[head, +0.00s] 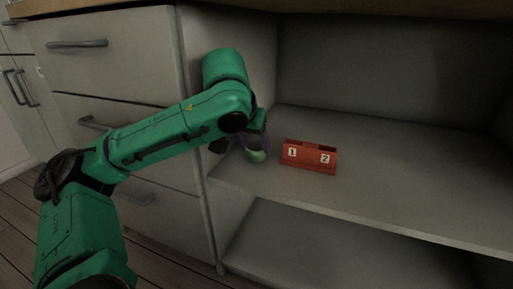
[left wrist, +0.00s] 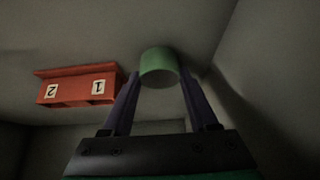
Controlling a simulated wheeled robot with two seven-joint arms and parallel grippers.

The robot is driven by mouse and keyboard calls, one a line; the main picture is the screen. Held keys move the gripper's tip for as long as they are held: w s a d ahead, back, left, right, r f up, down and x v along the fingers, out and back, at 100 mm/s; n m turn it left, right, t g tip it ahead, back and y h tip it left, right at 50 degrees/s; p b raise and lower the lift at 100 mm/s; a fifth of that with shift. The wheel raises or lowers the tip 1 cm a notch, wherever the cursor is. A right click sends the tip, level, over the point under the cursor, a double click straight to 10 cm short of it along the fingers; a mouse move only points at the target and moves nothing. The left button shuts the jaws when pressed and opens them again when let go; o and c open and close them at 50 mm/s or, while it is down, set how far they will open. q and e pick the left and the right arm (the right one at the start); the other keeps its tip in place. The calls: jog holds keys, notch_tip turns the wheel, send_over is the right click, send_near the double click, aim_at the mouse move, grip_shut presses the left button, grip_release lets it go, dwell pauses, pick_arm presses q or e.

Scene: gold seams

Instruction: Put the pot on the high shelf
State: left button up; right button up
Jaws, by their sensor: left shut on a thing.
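The pot (head: 256,156) is a small pale green cylinder. It also shows in the left wrist view (left wrist: 158,66), between the tips of the two dark fingers. My left gripper (head: 255,147) is shut on the pot; in the head view the forearm and wrist partly hide the fingers. The pot is at the left front of the upper shelf (head: 400,200), close to the left side wall. I cannot tell whether its base touches the board. My right gripper is not in view.
A red box (head: 310,157) labelled 1 and 2 stands on the upper shelf, just right of the pot and apart from it. The shelf is bare right of the box. A lower shelf (head: 300,245) lies below. Drawers (head: 110,60) with dark handles are at left.

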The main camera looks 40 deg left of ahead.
pick_arm(q)
jog(key=shift+f, duration=0.1)
jog(key=o, duration=1.3)
jog(key=p+v, duration=0.7)
jog(key=v, duration=0.5)
